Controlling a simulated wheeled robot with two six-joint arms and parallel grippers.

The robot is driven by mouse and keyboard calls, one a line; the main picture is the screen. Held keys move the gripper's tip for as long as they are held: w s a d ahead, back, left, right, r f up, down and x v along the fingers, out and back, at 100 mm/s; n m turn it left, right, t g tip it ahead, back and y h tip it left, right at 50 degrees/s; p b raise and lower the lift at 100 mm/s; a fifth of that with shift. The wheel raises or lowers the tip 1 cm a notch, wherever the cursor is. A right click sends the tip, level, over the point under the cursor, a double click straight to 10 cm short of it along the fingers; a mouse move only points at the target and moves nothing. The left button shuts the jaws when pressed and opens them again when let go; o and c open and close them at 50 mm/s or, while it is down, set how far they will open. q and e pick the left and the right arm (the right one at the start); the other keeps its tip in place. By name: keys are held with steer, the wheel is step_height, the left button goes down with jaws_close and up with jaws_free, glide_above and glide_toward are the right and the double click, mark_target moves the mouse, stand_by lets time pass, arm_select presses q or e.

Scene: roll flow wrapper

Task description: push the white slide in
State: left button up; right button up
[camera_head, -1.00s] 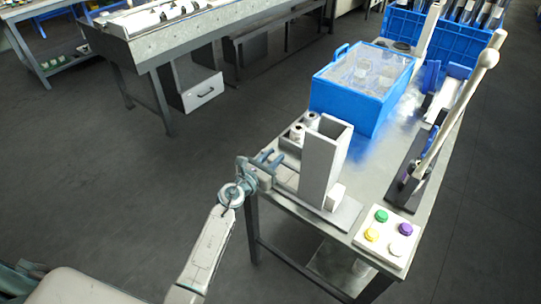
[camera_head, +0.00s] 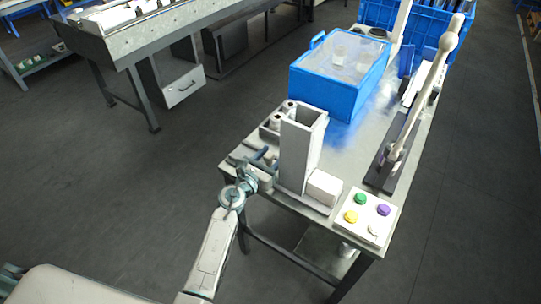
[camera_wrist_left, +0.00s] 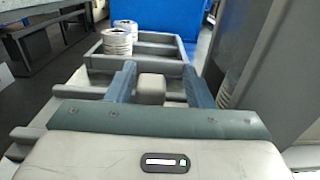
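A tall grey square tube (camera_head: 298,155) stands on a grey base plate near the table's front left. A white block (camera_head: 323,187) sticks out at the right foot of the tube. A white end piece shows between my fingers in the left wrist view (camera_wrist_left: 151,88); I cannot tell whether it is one piece with the block, as the tube hides what lies between. My left gripper (camera_head: 265,157) is at the tube's left side. It also shows in the left wrist view (camera_wrist_left: 160,80), fingers apart, with a gap beside the white end piece. My right gripper is out of view.
A grey tray (camera_wrist_left: 150,45) with white rolls (camera_wrist_left: 117,42) lies behind the tube. A blue box (camera_head: 338,85) with a clear lid stands farther back. A button panel (camera_head: 366,216) sits at front right. A pale lever (camera_head: 428,88) rises at the right.

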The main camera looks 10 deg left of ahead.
arm_select(q)
steer(key=shift+a, duration=0.2)
steer(key=v, duration=1)
steer(key=shift+s+b, duration=0.35)
steer(key=shift+b, duration=0.05)
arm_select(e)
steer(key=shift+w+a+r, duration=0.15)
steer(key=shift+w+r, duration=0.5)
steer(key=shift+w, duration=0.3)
